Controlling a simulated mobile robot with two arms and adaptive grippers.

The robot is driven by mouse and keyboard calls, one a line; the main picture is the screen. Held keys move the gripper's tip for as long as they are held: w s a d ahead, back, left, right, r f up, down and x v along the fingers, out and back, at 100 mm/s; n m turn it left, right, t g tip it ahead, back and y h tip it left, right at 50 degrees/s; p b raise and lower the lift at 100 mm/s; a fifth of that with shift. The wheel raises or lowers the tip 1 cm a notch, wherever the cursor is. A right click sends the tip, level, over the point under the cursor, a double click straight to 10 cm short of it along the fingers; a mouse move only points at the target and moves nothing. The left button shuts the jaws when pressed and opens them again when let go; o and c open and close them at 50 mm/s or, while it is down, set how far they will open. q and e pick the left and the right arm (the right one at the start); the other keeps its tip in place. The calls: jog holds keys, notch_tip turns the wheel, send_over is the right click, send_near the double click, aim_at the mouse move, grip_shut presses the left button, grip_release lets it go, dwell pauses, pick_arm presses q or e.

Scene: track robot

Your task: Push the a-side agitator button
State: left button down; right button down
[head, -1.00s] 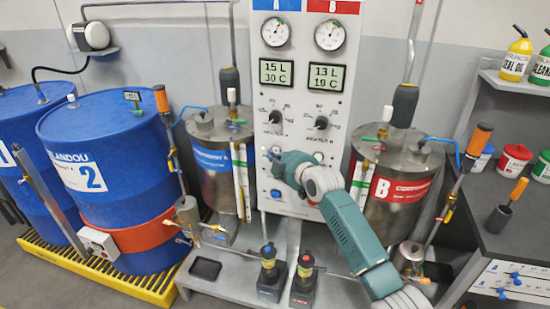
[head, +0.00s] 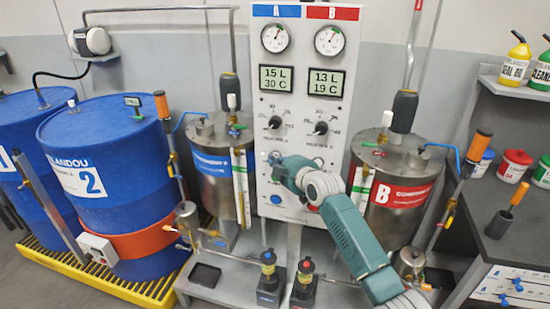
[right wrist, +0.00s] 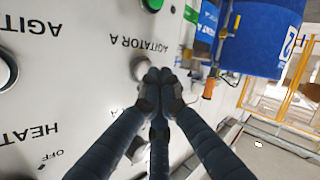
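The control panel (head: 300,110) stands in the middle of the head view, with column A on the left and B on the right. My right gripper (head: 270,158) is at its lower left, below the A knob. In the right wrist view, the gripper (right wrist: 158,77) has its fingers drawn together, with nothing seen between them. The pale round agitator A button (right wrist: 139,67) lies at the fingertips, under the upside-down "AGITATOR A" label (right wrist: 141,42). The fingertips partly cover it. I cannot tell whether they touch it or whether it is pressed. My left gripper is out of view.
A green button (right wrist: 152,4) and another round button (right wrist: 5,70) are on the panel nearby. A blue button (head: 276,199) sits lower. Steel tanks A (head: 215,170) and B (head: 400,185) flank the panel. Blue drums (head: 105,150) stand left, and a dark bench (head: 515,225) stands right.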

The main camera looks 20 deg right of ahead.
jog(key=shift+w+d, duration=0.1)
jog(key=shift+w, duration=0.05)
dwell(0.4)
jog(key=shift+w+d, duration=0.15)
jog(key=shift+w, duration=0.05)
dwell(0.3)
jog(key=shift+s+a, duration=0.2)
jog(key=shift+s, duration=0.15)
